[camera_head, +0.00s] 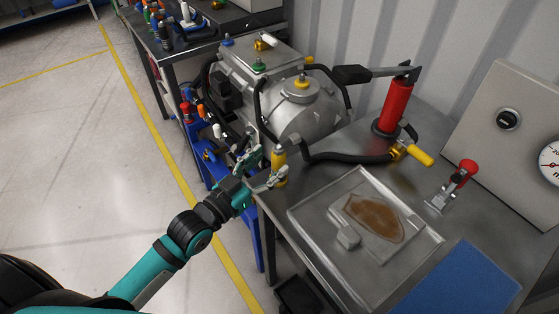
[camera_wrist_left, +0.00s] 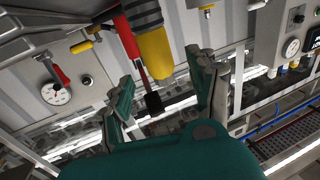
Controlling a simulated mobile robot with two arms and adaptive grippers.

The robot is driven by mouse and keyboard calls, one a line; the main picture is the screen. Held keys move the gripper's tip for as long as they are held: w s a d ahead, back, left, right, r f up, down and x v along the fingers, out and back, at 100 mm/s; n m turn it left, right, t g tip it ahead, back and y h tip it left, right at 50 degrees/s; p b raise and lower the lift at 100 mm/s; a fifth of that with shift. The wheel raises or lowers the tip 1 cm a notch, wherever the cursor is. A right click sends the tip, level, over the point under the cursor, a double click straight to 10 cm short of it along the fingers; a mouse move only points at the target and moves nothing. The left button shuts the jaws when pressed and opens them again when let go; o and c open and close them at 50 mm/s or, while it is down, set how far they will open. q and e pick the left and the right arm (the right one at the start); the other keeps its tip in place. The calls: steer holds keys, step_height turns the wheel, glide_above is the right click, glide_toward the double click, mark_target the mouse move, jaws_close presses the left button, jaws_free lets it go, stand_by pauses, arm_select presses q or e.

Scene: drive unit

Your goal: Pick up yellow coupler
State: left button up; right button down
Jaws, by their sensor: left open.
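A yellow coupler (camera_head: 279,166) hangs at the left edge of the metal bench in the head view, on the end of a black hose. In the left wrist view the yellow coupler (camera_wrist_left: 156,52) is a large cylinder with a dark upper part, ahead of the fingers. My left gripper (camera_head: 260,168) is open, its fingers beside the coupler in the head view. It also shows open in the left wrist view (camera_wrist_left: 162,80). I cannot tell whether a finger touches the coupler. My right gripper is not in view.
A grey drive unit (camera_head: 300,108) stands behind the coupler. A red hand pump (camera_head: 396,103) with a second yellow coupler (camera_head: 420,155) stands to the right. A clear tray (camera_head: 310,220) lies on the bench. The floor at left is clear.

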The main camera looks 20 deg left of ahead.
mark_target(274, 159)
arm_select(q)
steer(key=x, duration=0.4)
steer(key=shift+w+f+p, duration=0.1)
steer(key=shift+f+p, duration=0.1)
steer(key=shift+p, duration=0.15)
steer(key=shift+r, duration=0.1)
jaws_close()
